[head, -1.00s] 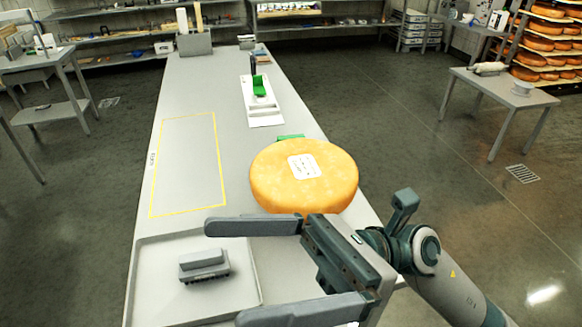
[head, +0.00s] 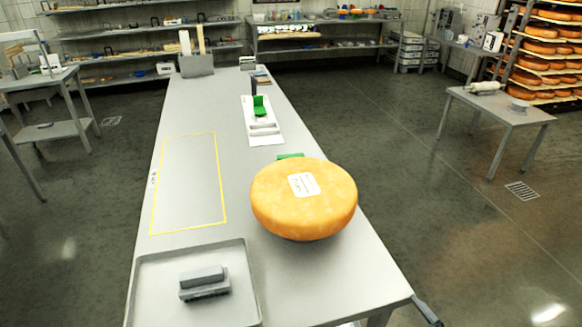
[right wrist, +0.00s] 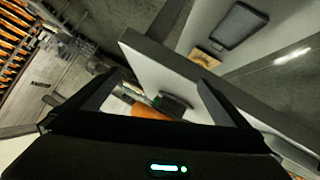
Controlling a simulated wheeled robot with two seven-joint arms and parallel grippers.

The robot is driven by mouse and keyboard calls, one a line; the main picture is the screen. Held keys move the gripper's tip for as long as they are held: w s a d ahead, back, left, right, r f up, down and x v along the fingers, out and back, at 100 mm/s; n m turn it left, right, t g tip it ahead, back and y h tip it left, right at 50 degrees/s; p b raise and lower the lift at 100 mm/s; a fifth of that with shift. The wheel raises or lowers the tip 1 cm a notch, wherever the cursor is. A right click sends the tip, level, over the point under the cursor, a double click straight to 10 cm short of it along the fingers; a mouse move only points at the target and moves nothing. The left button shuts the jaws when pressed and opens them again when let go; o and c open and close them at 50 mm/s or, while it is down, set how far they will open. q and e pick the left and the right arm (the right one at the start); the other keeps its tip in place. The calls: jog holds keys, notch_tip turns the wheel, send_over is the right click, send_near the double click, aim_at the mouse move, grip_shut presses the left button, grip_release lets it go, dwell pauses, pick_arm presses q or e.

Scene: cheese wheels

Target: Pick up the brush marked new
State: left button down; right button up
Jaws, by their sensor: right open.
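A grey block-shaped brush with a dark underside (head: 204,284) lies in the shallow grey tray (head: 250,297) at the near left of the table. No mark on it is readable, so I cannot tell whether it is the one marked new. My right gripper is mostly out of the head view; a dark part of my right arm shows at the bottom right corner. In the right wrist view my right gripper (right wrist: 157,82) is open, its two fingers spread, nothing held between them. My left gripper is not in view.
A large orange cheese wheel (head: 303,200) with a white label sits at the table's right side. Behind it is a white board (head: 265,133) with a green piece. A yellow outline marks clear tabletop (head: 188,185) at left. A grey holder (head: 196,65) stands at the far end.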

jog(key=s+d+f+m+g, duration=0.1)
jog(key=s+f+m+g, duration=0.2)
jog(key=s+f+g, duration=0.8)
jog(key=s+f+t+b, duration=0.1)
jog(key=s+f, duration=0.3)
jog(key=f, duration=1.3)
jog(key=s+f+t, duration=0.1)
jog(key=s+f, duration=0.3)
jog(key=f, duration=1.2)
pick_arm(q)
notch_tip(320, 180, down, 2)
jog(key=shift+b, duration=0.5)
pick_arm(e)
jog(key=s+d+f+g, duration=0.1)
jog(key=s+f, duration=0.7)
jog(key=s, duration=0.1)
jog(key=s+d+f, duration=0.2)
jog(key=s+f, duration=0.6)
jog(key=s, duration=0.2)
jog(key=shift+s+d+f+g, duration=0.25)
jog(key=shift+d+g, duration=0.05)
jog(key=shift+g, duration=0.1)
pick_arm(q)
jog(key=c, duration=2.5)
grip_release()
pick_arm(e)
jog(key=shift+c, duration=0.3)
